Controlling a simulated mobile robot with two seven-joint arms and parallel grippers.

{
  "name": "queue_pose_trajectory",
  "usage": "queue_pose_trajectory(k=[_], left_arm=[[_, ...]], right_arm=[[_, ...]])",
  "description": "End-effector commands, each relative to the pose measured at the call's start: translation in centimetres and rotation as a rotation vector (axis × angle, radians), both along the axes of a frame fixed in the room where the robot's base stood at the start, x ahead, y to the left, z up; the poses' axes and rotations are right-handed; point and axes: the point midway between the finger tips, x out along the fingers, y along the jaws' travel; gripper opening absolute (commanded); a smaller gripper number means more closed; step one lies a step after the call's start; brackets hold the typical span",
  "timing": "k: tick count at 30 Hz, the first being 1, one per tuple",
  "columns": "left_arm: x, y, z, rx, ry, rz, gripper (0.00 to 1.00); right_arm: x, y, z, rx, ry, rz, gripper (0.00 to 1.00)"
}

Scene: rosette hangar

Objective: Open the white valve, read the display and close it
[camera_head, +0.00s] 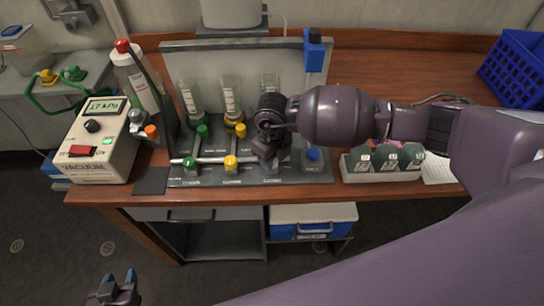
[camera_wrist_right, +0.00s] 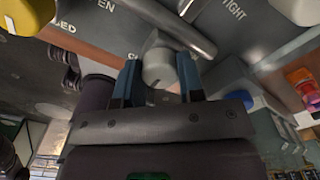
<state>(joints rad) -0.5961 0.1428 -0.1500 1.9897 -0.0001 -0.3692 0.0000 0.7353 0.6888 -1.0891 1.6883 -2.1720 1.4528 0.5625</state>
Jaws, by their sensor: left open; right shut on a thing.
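The white valve's knob (camera_wrist_right: 158,68) is between the blue-tipped fingers of my right gripper (camera_wrist_right: 160,82) in the right wrist view. In the head view my right gripper (camera_head: 268,150) is over the right part of the manifold (camera_head: 205,159) and hides this knob. I cannot tell how far the knob is turned. The display (camera_head: 103,108) on the vacuum box (camera_head: 97,150) at the left appears to read 17 kPa. My left gripper (camera_head: 113,287) is open and empty at the bottom left, in front of the bench and away from everything.
Green (camera_head: 189,162) and yellow (camera_head: 231,162) knobs sit left of my right gripper. Glass tubes (camera_head: 230,98) stand behind. A blue-capped column (camera_head: 314,55) rises close to my right arm. A rack (camera_head: 384,163) stands under that arm. A red-capped bottle (camera_head: 140,83) is at the left.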

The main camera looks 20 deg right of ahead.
Motion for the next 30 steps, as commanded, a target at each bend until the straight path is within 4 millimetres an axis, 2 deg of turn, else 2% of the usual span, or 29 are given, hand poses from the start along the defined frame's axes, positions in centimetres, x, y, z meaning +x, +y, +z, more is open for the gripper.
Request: queue_pose_trajectory(k=[5,6,11,22,26,30], left_arm=[[0.0,0.0,0.0,0.0,0.0,0.0,0.43],[0.0,0.0,0.0,0.0,0.0,0.0,0.43],[-0.1,0.0,0.0,0.0,0.002,0.0,0.43],[-0.6,0.1,-0.3,0.0,0.01,0.004,0.43],[-0.5,0.1,-0.3,0.0,0.01,0.004,0.43],[-0.5,0.1,-0.4,0.0,0.008,0.002,0.43]], right_arm=[[0.1,0.0,0.1,0.0,-0.001,-0.001,0.12],[0.1,0.0,0.1,0.0,-0.001,-0.001,0.37],[0.0,0.0,0.0,0.0,-0.001,0.0,0.61],[0.1,0.0,0.5,0.001,-0.002,0.0,0.61],[0.1,0.0,2.2,0.003,-0.004,0.001,0.61],[0.1,0.0,4.7,0.001,-0.004,0.001,0.61]])
